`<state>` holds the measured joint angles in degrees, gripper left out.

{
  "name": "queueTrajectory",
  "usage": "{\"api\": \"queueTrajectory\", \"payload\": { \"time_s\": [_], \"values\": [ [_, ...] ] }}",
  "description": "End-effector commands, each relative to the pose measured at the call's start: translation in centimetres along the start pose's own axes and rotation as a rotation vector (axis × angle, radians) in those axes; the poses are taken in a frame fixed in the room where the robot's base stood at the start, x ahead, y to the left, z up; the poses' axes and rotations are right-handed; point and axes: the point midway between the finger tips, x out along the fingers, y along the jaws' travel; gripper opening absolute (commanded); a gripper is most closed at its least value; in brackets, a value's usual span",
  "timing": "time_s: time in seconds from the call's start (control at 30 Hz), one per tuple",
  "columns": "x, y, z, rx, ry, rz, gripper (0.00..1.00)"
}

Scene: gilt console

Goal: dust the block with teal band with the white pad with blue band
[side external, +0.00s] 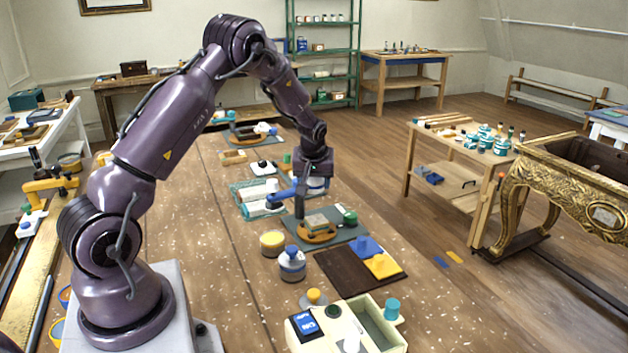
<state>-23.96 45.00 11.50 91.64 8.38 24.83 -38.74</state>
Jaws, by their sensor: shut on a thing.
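My gripper (312,184) points down at the end of the purple arm, above the work mat on the long wooden table. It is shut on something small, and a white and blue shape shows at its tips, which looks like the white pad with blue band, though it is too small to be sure. Just below stands a holder with an orange-brown base (318,236), a dark post and a blue arm (284,194). A small pale block (317,221) sits on that base; its teal band cannot be made out clearly. I cannot tell whether the pad touches it.
A green-topped item (350,217) is on the mat's right. A yellow jar (272,243) and a blue-white jar (292,263) stand in front. A dark board (340,272) carries blue and yellow pieces. A cream divided box (375,325) is nearest.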

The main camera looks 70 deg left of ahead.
Motion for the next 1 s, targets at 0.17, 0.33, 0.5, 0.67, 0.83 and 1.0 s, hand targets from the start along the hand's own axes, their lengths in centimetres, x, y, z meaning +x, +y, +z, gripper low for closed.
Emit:
{"api": "queueTrajectory", "payload": {
  "time_s": [0.17,0.33,0.5,0.67,0.83,1.0],
  "values": [
    [0.9,1.4,0.6,-0.015,0.001,-0.010,0.36],
    [1.0,1.2,0.2,-0.260,0.002,-0.111,0.36],
    [0.5,0.5,-0.3,-0.534,0.003,-0.223,0.36],
    [0.1,0.1,-0.2,-0.688,0.001,-0.287,0.36],
    [0.4,-0.1,0.2,-0.729,0.000,-0.304,0.36],
    [1.4,-0.1,0.6,-0.728,0.000,-0.303,0.36]
  ]
}}
